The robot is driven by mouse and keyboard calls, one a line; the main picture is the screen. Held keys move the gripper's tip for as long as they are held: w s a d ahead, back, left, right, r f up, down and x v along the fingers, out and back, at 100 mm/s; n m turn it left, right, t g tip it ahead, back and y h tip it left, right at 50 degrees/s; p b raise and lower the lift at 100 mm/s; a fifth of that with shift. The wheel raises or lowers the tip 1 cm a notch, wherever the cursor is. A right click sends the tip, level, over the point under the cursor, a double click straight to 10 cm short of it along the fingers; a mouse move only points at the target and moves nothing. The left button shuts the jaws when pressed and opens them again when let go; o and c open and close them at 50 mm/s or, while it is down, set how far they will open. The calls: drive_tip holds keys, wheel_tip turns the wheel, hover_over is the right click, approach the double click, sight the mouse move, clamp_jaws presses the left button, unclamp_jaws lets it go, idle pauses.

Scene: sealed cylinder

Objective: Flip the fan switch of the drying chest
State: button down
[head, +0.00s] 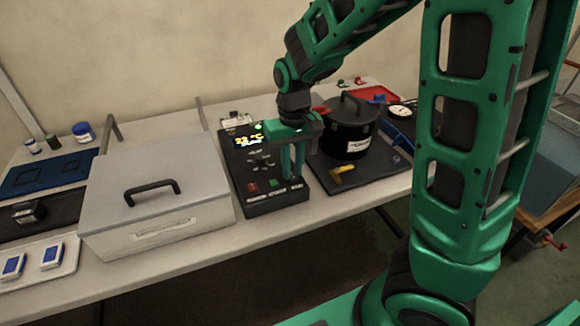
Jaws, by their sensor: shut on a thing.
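The drying chest (110,194) is a light grey box with a black handle on its lid, which is closed. To its right is a black control panel (262,204) with a lit display, small knobs, a red switch (252,187) and a green switch (274,182). My gripper (293,176) points down over the right part of this panel, right of the green switch. Its green fingers are shut on a small part there, which they hide; by its place it appears to be the fan switch. The position of that switch cannot be seen.
Right of the panel, a black lidded pot (349,130) stands on a dark tray (372,177) with a yellow-handled tool (343,173), close to my gripper. A round gauge (399,112) is behind. Jars (83,132) and a blue mat (48,173) are at left.

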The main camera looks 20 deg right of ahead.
drive_tip(key=shift+s+t, duration=0.3)
drive_tip(key=shift+t, duration=0.6)
drive_tip(key=shift+s+t, duration=0.25)
drive_tip(key=shift+t, duration=0.65)
drive_tip(key=shift+f, duration=0.1)
drive_tip(key=c, duration=1.6)
unclamp_jaws()
drive_tip(key=shift+c, duration=0.2)
drive_tip(key=shift+s+r, duration=0.15)
drive_tip(key=shift+r, duration=0.5)
drive_tip(key=v, duration=0.9)
drive_tip(key=shift+r, duration=0.2)
